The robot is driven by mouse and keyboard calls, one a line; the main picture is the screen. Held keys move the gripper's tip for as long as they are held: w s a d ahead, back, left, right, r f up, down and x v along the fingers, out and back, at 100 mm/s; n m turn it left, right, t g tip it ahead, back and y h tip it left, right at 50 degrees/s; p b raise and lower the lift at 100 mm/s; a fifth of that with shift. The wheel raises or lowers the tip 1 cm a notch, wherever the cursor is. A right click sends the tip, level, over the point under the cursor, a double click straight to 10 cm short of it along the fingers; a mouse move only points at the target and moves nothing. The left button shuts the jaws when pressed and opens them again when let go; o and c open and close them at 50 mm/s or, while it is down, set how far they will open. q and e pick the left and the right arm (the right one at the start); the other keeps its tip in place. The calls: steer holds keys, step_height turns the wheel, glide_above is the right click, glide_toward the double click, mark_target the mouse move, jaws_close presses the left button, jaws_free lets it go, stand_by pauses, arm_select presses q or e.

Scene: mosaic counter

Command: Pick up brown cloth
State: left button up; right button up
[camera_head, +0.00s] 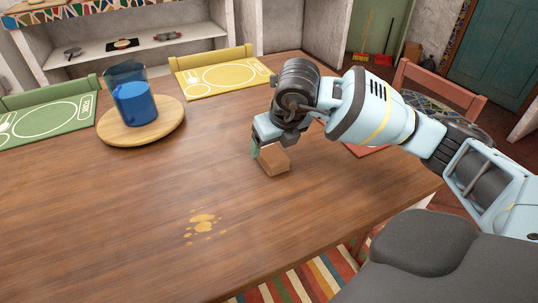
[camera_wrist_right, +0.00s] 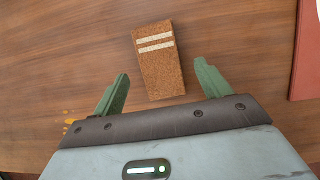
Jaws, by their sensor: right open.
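The brown cloth (camera_head: 273,160) lies folded on the wooden table, right of the middle in the head view. In the right wrist view the cloth (camera_wrist_right: 157,62) shows as a brown block with two pale stripes. My right gripper (camera_head: 257,146) is over the table beside the cloth and hides part of it. In the wrist view the green fingers of the right gripper (camera_wrist_right: 160,85) are spread apart, with the near end of the cloth between their tips. Whether they touch it cannot be told. My left gripper is not in view.
A yellow spill (camera_head: 204,224) is on the table (camera_head: 120,210) near the front. A blue-filled pitcher (camera_head: 134,100) stands on a round wooden board (camera_head: 165,125) at the left. Green (camera_head: 45,122) and yellow (camera_head: 222,77) placemats lie along the far edge. The middle of the table is clear.

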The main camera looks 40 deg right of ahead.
mark_target(270, 151)
steer(key=shift+x, duration=1.9)
steer(key=shift+w+r, duration=0.1)
steer(key=c, duration=1.1)
